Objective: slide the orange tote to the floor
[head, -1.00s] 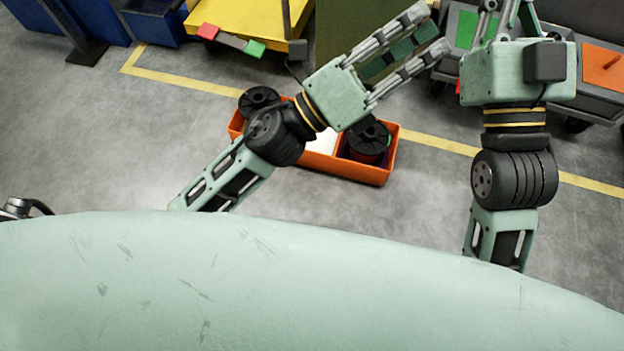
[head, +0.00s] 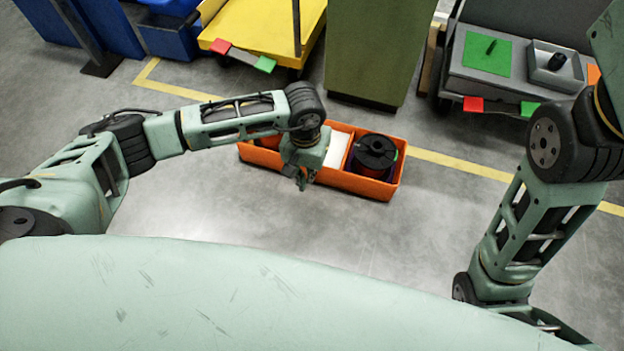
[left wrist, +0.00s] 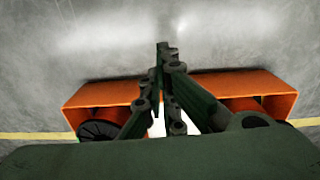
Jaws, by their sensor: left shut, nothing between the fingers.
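The orange tote (head: 358,185) appears to rest on the grey floor in the head view, long side towards me. A black-flanged spool (head: 375,153) with red winding sits in its right compartment. Something white (head: 326,150) lies in the middle, and the left compartment is partly hidden by my arm. My left gripper (head: 301,185) is shut and empty, pointing down at the tote's near long wall. In the left wrist view the closed fingers (left wrist: 168,60) cross the tote's wall (left wrist: 220,84); I cannot tell if they touch it. My right gripper is outside the head view.
A yellow cart (head: 262,30) and blue bins (head: 168,38) stand at the back left. A green cabinet (head: 372,50) stands behind the tote. A grey cart (head: 495,80) with a green square pad is at the back right. The floor in front of the tote is clear.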

